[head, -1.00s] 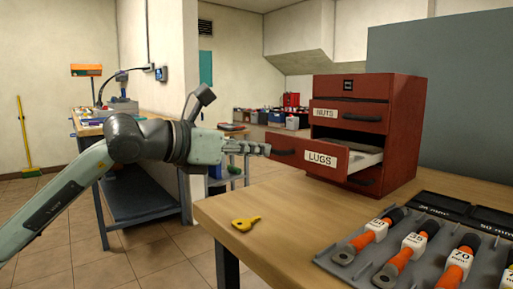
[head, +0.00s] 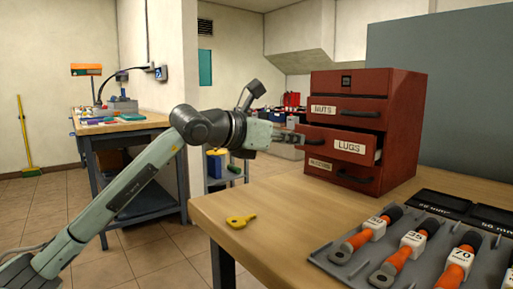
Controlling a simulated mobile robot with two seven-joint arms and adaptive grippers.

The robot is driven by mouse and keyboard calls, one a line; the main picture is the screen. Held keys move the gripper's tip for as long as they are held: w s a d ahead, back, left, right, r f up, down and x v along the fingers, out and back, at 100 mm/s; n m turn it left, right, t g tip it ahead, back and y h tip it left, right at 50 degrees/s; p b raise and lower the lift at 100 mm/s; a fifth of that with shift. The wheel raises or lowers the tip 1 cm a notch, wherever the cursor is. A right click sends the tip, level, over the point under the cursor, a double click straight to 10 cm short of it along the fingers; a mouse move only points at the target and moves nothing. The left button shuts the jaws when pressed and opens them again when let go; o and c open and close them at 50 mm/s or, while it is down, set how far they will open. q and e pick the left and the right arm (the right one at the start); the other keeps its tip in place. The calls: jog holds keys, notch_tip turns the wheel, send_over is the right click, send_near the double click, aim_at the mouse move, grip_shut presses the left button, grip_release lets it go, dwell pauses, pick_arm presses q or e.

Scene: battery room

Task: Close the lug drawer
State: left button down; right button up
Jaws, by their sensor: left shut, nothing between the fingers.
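The lug drawer (head: 325,140), with a red front marked LUGS and a dark handle, sits in the middle of the red cabinet (head: 404,135). Its front stands out a little from the cabinet, so it is slightly open, and a bit of its pale side shows at the right. My left gripper (head: 296,139) is shut and empty. Its fingertips are at the left end of the drawer front; I cannot tell whether they touch it. My right gripper is not in view.
A nuts drawer (head: 323,109) is above and another labelled drawer (head: 320,164) below; both look shut. A yellow key-shaped piece (head: 241,221) lies near the left edge of the wooden table (head: 270,200).

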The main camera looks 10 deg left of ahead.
aim_at(311, 136)
pick_arm(q)
jog(key=x, duration=0.2)
jog(key=r+x, duration=0.1)
jog(key=x, duration=0.1)
jog(key=shift+d, duration=0.1)
jog(key=shift+w, duration=0.15)
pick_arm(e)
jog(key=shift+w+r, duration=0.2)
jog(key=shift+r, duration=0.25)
pick_arm(q)
jog(key=shift+r, duration=0.1)
